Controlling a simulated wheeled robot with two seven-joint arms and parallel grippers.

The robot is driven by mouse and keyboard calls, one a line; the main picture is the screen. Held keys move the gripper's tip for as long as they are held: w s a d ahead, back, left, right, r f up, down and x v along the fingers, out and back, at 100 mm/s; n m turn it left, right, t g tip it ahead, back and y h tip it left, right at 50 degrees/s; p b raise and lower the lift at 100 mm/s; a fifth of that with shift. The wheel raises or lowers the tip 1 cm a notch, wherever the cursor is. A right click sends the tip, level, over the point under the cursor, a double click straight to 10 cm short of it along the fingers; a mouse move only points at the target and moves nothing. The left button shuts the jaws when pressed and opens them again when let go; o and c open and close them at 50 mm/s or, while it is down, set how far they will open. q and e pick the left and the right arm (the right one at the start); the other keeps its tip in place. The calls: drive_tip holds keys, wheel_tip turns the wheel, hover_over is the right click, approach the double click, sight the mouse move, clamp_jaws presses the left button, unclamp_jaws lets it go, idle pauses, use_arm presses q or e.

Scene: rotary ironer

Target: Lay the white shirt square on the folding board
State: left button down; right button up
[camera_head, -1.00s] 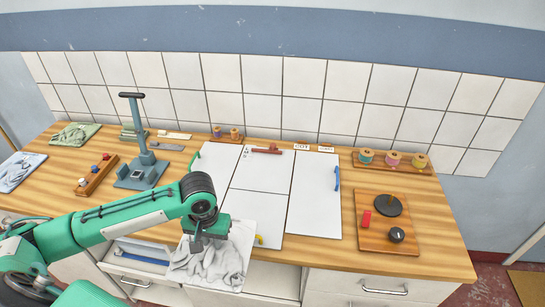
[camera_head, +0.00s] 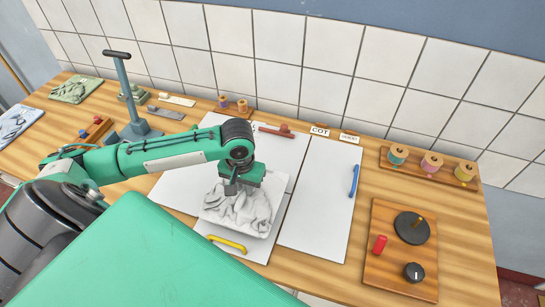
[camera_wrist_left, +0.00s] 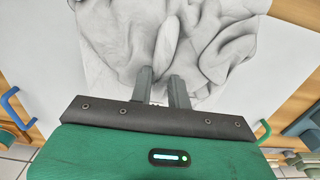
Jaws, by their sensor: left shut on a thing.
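The white shirt (camera_head: 243,213), a crumpled grey-white cloth on a flat white square, is over the lower middle panel of the white folding board (camera_head: 316,215) in the head view. My left gripper (camera_head: 231,190) is shut on the shirt near its upper left part. In the wrist view, the two fingertips (camera_wrist_left: 162,75) are close together against the shirt folds (camera_wrist_left: 190,40). I cannot tell whether the shirt touches the board, or whether its edges are exactly parallel to the panels. My arm hides part of the board's left side. My right gripper is not in view.
The board has yellow (camera_head: 227,244), blue (camera_head: 354,180) and red (camera_head: 275,131) handles. A control panel (camera_head: 387,270) with a knob stands right. A spool rack (camera_head: 450,179) is behind it. A blue-grey stand (camera_head: 125,90) is behind my left arm.

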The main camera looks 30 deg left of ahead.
use_arm(q)
drive_tip(key=shift+s+f, duration=0.1)
drive_tip(key=shift+f, duration=0.45)
drive_tip(key=shift+f+b, duration=0.35)
drive_tip(key=shift+b, duration=0.2)
drive_tip(key=shift+w+f, duration=0.15)
drive_tip(key=shift+w, duration=0.1)
drive_tip(key=w+a+p, duration=0.1)
drive_tip(key=w, duration=0.4)
drive_tip(key=w+a+p, duration=0.1)
drive_tip(key=w+p, duration=0.1)
drive_tip(key=w, duration=0.2)
drive_tip(key=w+a+p, duration=0.1)
drive_tip(key=w, duration=0.4)
drive_tip(key=shift+w+a, duration=0.25)
drive_tip(key=shift+w, duration=0.05)
drive_tip(key=w, duration=0.1)
drive_tip(key=w+p, duration=0.1)
drive_tip(key=w, duration=0.1)
drive_tip(key=shift+a, duration=0.4)
drive_tip(key=shift+f+p, duration=0.45)
drive_tip(key=shift+p, duration=0.1)
drive_tip(key=shift+s+d+f, duration=0.1)
drive_tip(key=shift+s+f, duration=0.15)
drive_tip(key=shift+f, duration=0.1)
drive_tip(key=c, duration=1.3)
unclamp_jaws()
drive_tip(key=shift+s+f, duration=0.1)
